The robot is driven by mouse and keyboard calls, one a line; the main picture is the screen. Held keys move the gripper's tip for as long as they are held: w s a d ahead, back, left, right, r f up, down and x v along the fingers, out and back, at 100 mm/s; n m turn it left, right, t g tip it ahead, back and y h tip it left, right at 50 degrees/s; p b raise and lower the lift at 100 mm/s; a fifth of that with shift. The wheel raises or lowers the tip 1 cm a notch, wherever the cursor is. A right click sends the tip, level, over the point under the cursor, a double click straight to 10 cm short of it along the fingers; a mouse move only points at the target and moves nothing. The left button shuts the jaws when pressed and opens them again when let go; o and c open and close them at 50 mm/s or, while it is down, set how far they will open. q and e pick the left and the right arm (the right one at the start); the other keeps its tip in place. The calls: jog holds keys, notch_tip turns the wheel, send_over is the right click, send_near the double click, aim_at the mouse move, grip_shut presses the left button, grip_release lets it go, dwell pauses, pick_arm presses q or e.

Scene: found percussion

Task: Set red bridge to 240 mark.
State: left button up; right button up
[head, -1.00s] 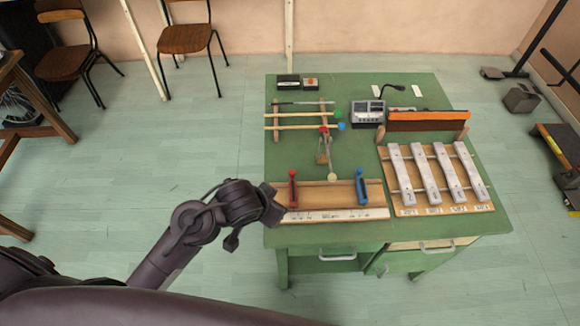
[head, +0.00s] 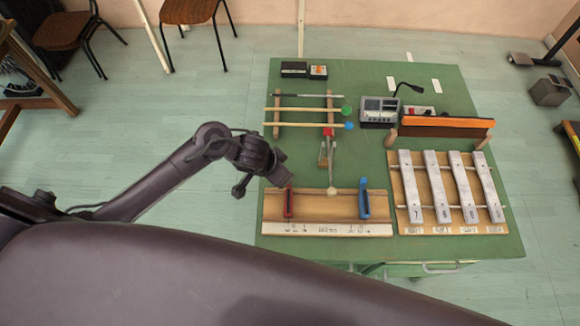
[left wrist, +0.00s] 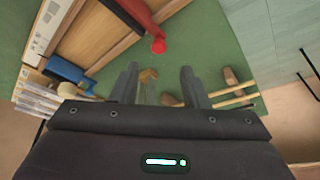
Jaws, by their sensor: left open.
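The red bridge (head: 289,203) stands near the left end of a wooden board (head: 328,205). A white scale strip (head: 325,230) runs along the board's front edge; its small print is too blurred to read. My left gripper (head: 280,172) is over the board's left end, close to the top of the red bridge, partly covering that area. In the left wrist view the red bridge (left wrist: 138,12) lies beyond the open fingers (left wrist: 159,70), not between them. The blue bridge (head: 365,202) stands farther right on the board. My right gripper is not in view.
Behind the board lie mallets with green (head: 346,110) and blue (head: 349,126) heads, and a small stand (head: 325,155). A metal-bar instrument (head: 450,195) is to the right, with a grey device (head: 378,110) and an orange-edged block (head: 440,122) behind.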

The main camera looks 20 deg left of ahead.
aim_at(289, 197)
pick_arm(q)
jog(key=x, duration=0.2)
jog(key=b+x, duration=0.1)
jog(key=x, duration=0.1)
jog(key=shift+s+f, duration=0.1)
jog(key=shift+s, duration=0.2)
jog(key=shift+x, duration=0.9)
jog(key=shift+w+d+f, duration=0.1)
jog(key=shift+w+f, duration=0.15)
jog(key=shift+w, duration=0.05)
grip_shut()
jog(key=shift+s, duration=0.1)
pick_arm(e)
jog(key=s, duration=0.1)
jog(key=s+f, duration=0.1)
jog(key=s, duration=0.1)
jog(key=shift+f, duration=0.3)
